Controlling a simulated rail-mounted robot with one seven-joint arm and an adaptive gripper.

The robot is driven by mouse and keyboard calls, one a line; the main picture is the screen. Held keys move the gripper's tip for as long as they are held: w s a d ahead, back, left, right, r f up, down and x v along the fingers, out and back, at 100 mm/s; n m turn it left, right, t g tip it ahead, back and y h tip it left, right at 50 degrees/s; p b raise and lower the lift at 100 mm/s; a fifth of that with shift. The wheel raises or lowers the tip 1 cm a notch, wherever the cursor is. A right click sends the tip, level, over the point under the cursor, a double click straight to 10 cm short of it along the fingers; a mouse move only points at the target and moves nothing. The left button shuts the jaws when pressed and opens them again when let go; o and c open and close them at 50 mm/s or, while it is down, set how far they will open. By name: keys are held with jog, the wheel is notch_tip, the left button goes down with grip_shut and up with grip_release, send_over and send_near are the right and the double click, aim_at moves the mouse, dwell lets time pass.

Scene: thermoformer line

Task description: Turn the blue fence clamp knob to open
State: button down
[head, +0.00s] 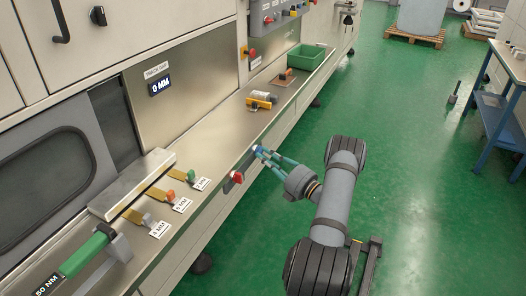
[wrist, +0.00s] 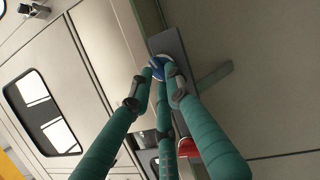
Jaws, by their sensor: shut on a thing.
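The blue fence clamp knob (head: 258,149) sits on the front face of the bench ledge in the head view. In the wrist view the blue knob (wrist: 160,66) is mounted on a grey plate (wrist: 172,44), partly hidden by fingers. My gripper (head: 266,154) reaches it from the right; its teal fingers also show in the wrist view (wrist: 163,80). The fingers are shut around the knob with their tips at its rim. Which way the knob is turned cannot be told.
A red knob (head: 237,177) is on the ledge front, left of the blue one. Tagged stops with green, orange and grey knobs lie on the bench (head: 222,157). A green bin (head: 306,56) stands farther back.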

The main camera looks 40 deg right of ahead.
jog(key=shift+s+d+r+m, duration=0.1)
jog(key=shift+d+r+m, duration=0.2)
jog(key=shift+d, duration=0.25)
jog(key=shift+r+m+h+p, duration=0.15)
jog(key=shift+m+h+p, duration=0.4)
jog(key=shift+p, duration=0.7)
jog(key=shift+m+g+p, duration=0.4)
jog(key=shift+m+p, duration=0.2)
jog(key=shift+m, duration=0.05)
jog(key=shift+r+m+p, duration=0.1)
jog(key=shift+m+p, duration=0.2)
jog(key=shift+p, duration=0.2)
jog(key=c, duration=1.8)
grip_release()
jog(key=shift+f, duration=0.3)
jog(key=shift+o, duration=1.1)
jog(key=shift+a+y, duration=0.25)
